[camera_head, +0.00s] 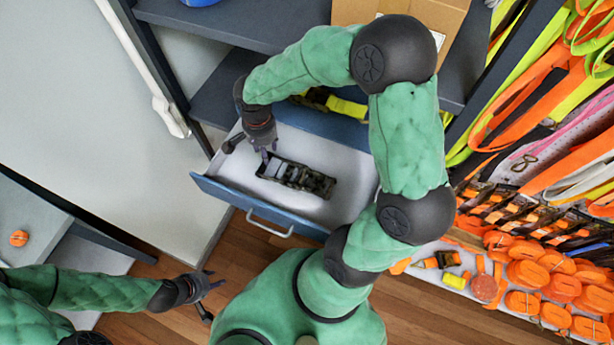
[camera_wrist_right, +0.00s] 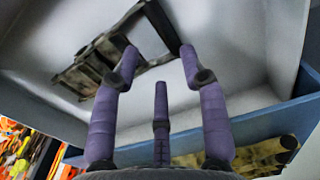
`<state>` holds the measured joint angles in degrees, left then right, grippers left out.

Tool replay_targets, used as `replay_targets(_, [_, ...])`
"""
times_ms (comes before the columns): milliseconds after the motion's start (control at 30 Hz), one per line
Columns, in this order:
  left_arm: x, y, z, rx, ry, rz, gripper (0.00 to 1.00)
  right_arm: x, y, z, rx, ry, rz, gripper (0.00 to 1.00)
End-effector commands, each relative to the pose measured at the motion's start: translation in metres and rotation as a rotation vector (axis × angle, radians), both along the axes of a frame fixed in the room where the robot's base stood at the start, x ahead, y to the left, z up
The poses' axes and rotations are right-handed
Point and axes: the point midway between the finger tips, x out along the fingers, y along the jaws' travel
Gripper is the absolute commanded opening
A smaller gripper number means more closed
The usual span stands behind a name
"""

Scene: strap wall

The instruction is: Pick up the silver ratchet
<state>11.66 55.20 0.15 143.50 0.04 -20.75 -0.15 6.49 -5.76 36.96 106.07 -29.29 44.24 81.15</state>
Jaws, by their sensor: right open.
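The ratchet (camera_head: 300,178) lies in the open blue drawer (camera_head: 350,195). It looks dark and metallic, with a greyer part at its left end. The right wrist view shows its slotted metal frame and long handle (camera_wrist_right: 90,65) at upper left. My right gripper (camera_head: 250,151) is above the drawer, at the ratchet's left end. In the right wrist view its purple fingers (camera_wrist_right: 158,62) are spread, with nothing held; one fingertip overlaps the ratchet, and I cannot tell whether they touch. My left gripper (camera_head: 211,296) is empty, fingers apart, over the floor at lower left.
Yellow-and-black straps (camera_head: 335,103) lie behind the drawer. A cardboard box (camera_head: 430,15) stands on the shelf above. Orange straps (camera_head: 540,275) and hanging webbing fill the right side. The drawer handle (camera_head: 268,224) faces the wooden floor, which is clear nearby.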

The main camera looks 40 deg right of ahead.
Motion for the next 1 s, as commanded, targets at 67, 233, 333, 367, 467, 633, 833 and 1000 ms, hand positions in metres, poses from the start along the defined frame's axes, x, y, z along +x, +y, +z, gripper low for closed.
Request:
replay_targets(67, [0.001, 0.0, 0.0, 0.0, -0.001, -0.001, 0.4, -0.001, 0.0, -0.009, 0.001, 0.004, 0.0, 0.44])
replay_targets(233, [0.001, 0.0, 0.001, 0.0, -0.002, 0.0, 0.4, -0.001, 0.001, -0.017, 0.0, 0.002, 0.001, 0.44])
replay_targets(333, [0.001, 0.0, 0.004, 0.0, -0.001, -0.001, 0.4, -0.002, 0.005, -0.028, 0.002, 0.006, 0.001, 0.44])
replay_targets(367, [0.001, 0.0, 0.005, 0.0, -0.001, -0.001, 0.4, -0.002, 0.007, -0.033, 0.002, 0.006, 0.002, 0.44])
replay_targets(467, [0.001, 0.0, 0.008, 0.0, -0.001, -0.001, 0.4, -0.002, 0.011, -0.047, 0.002, 0.005, 0.003, 0.44])
replay_targets(633, [0.001, 0.0, 0.008, 0.0, -0.002, 0.0, 0.4, -0.001, 0.01, -0.063, 0.001, 0.001, 0.001, 0.44])
replay_targets(833, [0.001, 0.0, 0.007, 0.0, -0.001, -0.001, 0.4, -0.001, 0.01, -0.066, 0.001, 0.0, -0.001, 0.44])
replay_targets(1000, [0.001, 0.0, 0.007, 0.0, -0.001, -0.001, 0.4, -0.001, 0.01, -0.066, 0.001, 0.0, 0.0, 0.18])
